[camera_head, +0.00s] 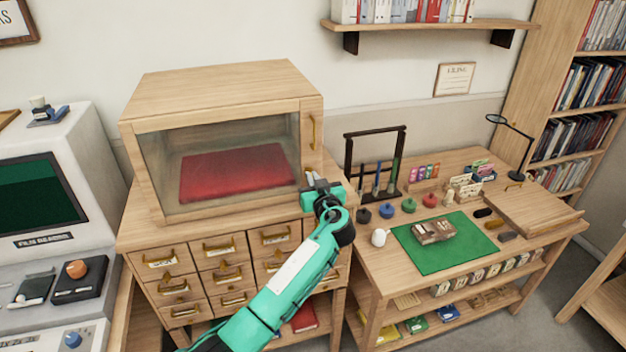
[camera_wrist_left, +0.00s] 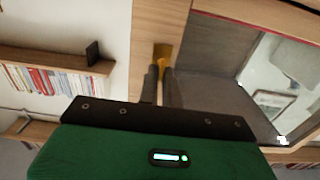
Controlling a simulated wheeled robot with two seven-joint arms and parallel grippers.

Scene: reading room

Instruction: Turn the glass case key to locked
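The wooden glass case (camera_head: 222,88) stands on the drawer cabinet, its glass front closed, with a red cloth inside. A brass handle (camera_head: 313,132) is on the right part of its front. My left gripper (camera_head: 311,182) is at the lower right of the case front, below that handle. In the left wrist view the two dark fingers (camera_wrist_left: 161,74) are close together with the brass key (camera_wrist_left: 163,52) at their tips. They look shut on it. Most of the key is hidden by the fingers, and its turn angle is hard to tell. My right gripper is not in view.
A drawer cabinet (camera_head: 221,268) is under the case. To the right, a work table holds a green mat (camera_head: 462,252), a dark rack (camera_head: 349,160) and several small items. A wall shelf (camera_head: 430,25) is above. A film reader (camera_head: 45,200) stands at the left.

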